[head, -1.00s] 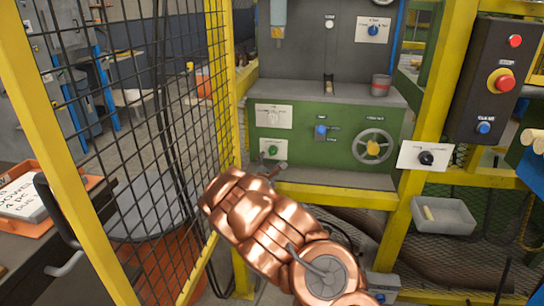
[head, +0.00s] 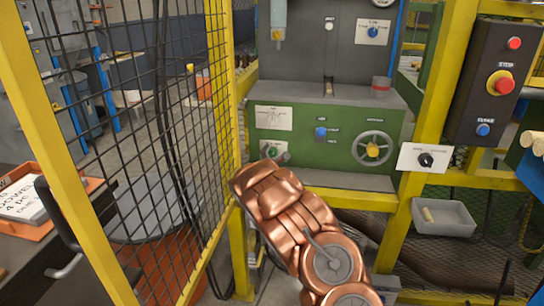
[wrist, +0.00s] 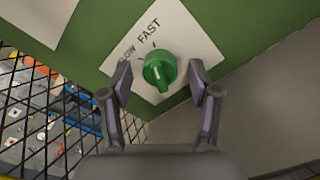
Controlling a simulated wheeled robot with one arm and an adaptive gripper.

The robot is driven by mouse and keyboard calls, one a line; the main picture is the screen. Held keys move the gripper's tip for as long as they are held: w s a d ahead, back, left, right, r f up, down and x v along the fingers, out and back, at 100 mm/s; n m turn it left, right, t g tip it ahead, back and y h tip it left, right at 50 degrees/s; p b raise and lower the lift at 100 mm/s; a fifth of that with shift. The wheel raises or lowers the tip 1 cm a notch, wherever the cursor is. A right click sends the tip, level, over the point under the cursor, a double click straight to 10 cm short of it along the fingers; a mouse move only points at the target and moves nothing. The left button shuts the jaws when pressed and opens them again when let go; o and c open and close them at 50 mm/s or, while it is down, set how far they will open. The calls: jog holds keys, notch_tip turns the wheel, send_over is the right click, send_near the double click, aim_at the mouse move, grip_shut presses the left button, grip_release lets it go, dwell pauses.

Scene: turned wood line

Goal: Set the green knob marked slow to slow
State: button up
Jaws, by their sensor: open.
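The green knob (wrist: 159,70) sits on a white plate (wrist: 180,38) on the green machine front. The plate reads FAST, and a word ending in "OW" is partly hidden by my left finger. The knob's raised grip runs roughly up and down in the wrist view; I cannot tell which mark it points to. My gripper (wrist: 159,84) is open, with one finger on each side of the knob and gaps showing on both sides. In the head view the knob (head: 271,151) shows just beyond my gripper, low on the left of the machine.
A yellow post and mesh fence (head: 185,130) stand close on the left of my arm. A handwheel (head: 373,150), a blue knob (head: 320,132) and a black knob (head: 426,160) are to the right. A grey shelf (head: 335,178) juts out below the panel.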

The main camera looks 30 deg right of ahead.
jog(key=c, duration=1.1)
jog(key=shift+c, duration=0.2)
jog(key=shift+n, duration=0.3)
jog(key=n+b, duration=0.1)
jog(key=n, duration=0.1)
jog(key=shift+f+n, duration=0.1)
jog(key=shift+n, duration=0.2)
jog(key=n+b, duration=0.1)
jog(key=n, duration=0.2)
jog(key=shift+n, duration=0.3)
jog(key=n+b, duration=0.1)
jog(key=n, duration=0.4)
jog(key=o, duration=1.1)
